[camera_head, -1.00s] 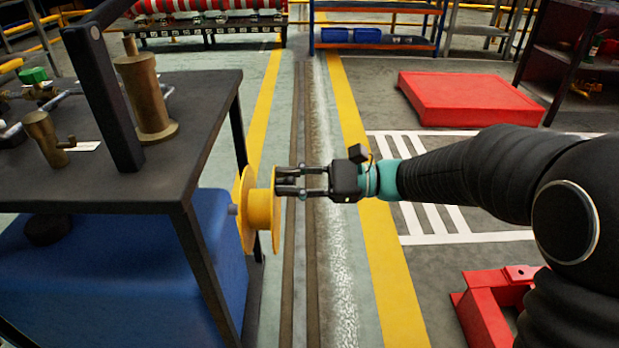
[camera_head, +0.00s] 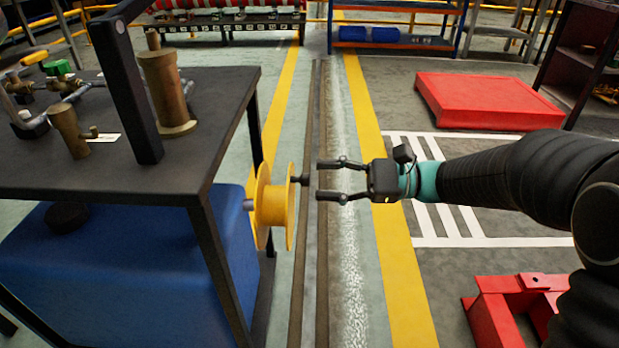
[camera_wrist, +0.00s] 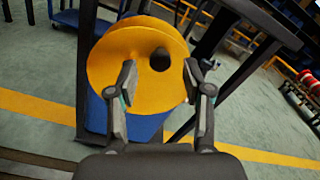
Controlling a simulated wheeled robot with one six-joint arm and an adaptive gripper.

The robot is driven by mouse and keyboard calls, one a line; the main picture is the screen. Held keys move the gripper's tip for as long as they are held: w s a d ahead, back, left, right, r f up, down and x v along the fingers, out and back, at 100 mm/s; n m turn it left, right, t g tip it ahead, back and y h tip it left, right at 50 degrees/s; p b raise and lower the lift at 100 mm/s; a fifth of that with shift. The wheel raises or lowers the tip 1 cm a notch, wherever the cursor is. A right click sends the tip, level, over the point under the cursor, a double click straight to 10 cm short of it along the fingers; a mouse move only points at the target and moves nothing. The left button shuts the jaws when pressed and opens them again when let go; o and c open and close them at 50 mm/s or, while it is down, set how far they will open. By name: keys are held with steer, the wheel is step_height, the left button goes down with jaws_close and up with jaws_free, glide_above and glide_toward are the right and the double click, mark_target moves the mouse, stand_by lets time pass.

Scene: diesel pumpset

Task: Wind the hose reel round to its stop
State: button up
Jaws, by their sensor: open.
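In the wrist view the reel's round face (camera_wrist: 125,50) fills the space ahead. The knob (camera_wrist: 160,60) appears between the two spread fingertips (camera_wrist: 159,78). The hose itself cannot be made out.
The dark table (camera_head: 140,180) carries brass parts and a black upright post (camera_head: 125,85). The blue tank (camera_head: 120,270) stands beneath it. A red platform (camera_head: 490,100) lies at the back right and a red frame (camera_head: 500,310) at the lower right. Floor right of the reel is open.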

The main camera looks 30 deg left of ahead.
steer(key=v, duration=0.7)
steer(key=shift+w+d, duration=0.2)
steer(key=shift+d, duration=0.15)
steer(key=shift+f, duration=0.1)
step_height(320, 180, down, 9)
steer(key=s+d+n+t+h, duration=0.1)
steer(key=s+d+t+h, duration=0.1)
steer(key=d+h, duration=0.15)
steer(key=s+d+f+n+t+h+p, duration=0.1)
steer(key=s+d+f+n+t+h, duration=0.2)
steer(key=d+h, duration=0.3)
steer(key=s+d+r+n+t+h+p, duration=0.1)
steer(key=s+d+r+n+t+h, duration=0.15)
steer(key=d, duration=0.65)
steer(key=s+d+r+n+t+h+p, duration=0.15)
steer(key=d+t, duration=0.25)
steer(key=d, duration=0.5)
steer(key=s+d+r+m+t+h+p, duration=0.1)
steer(key=s+d+r+t+p, duration=0.2)
steer(key=d+r, duration=0.4)
steer(key=shift+s+r+m+t+h, duration=0.35)
steer(key=shift+s+r, duration=0.1)
steer(key=shift+r, duration=1)
